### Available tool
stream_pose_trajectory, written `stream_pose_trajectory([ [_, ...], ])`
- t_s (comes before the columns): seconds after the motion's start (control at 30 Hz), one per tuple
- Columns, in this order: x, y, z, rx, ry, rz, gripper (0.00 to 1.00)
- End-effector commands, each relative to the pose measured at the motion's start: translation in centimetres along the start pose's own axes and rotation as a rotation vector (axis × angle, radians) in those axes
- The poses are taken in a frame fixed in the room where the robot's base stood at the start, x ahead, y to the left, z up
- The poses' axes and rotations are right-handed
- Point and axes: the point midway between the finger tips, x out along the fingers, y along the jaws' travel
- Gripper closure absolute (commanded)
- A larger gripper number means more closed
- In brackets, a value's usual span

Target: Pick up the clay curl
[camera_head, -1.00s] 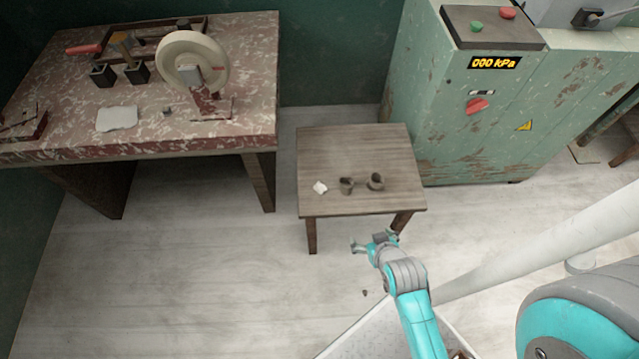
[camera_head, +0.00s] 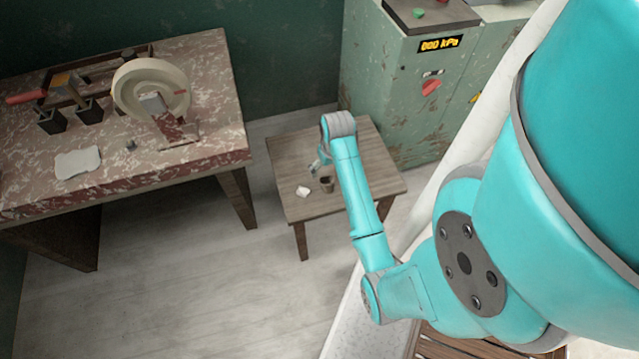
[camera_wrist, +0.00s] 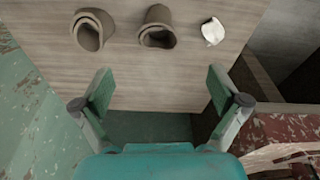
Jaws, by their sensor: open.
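Two hollow, rolled brown clay pieces lie on the small wooden table, and I cannot tell for certain which is the clay curl. In the wrist view, one rolled piece (camera_wrist: 92,29) is at upper left and the other rolled piece (camera_wrist: 157,27) is at upper middle. In the head view one rolled piece shows (camera_head: 327,184); my arm hides the other. My gripper (camera_wrist: 160,88) is open and empty over the table's edge, apart from both pieces. The middle piece lies beyond the gap between the fingers. My gripper is partly hidden in the head view (camera_head: 317,167).
A white crumpled scrap (camera_wrist: 212,31) lies beside the rolled pieces on the small table (camera_head: 295,150). A red worktable (camera_head: 215,150) with a wheel (camera_head: 127,92) stands at left. A green cabinet (camera_head: 385,75) stands behind at right. The floor between the tables is clear.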

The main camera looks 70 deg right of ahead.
Motion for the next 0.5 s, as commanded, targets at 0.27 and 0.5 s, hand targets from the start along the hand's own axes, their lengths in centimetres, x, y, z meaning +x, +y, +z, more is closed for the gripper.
stream_pose_trajectory([
  [0.27,4.0,0.0,0.1,-0.001,-0.002,0.000,0.03],
  [0.5,5.5,0.0,0.2,-0.001,-0.001,0.000,0.03],
])
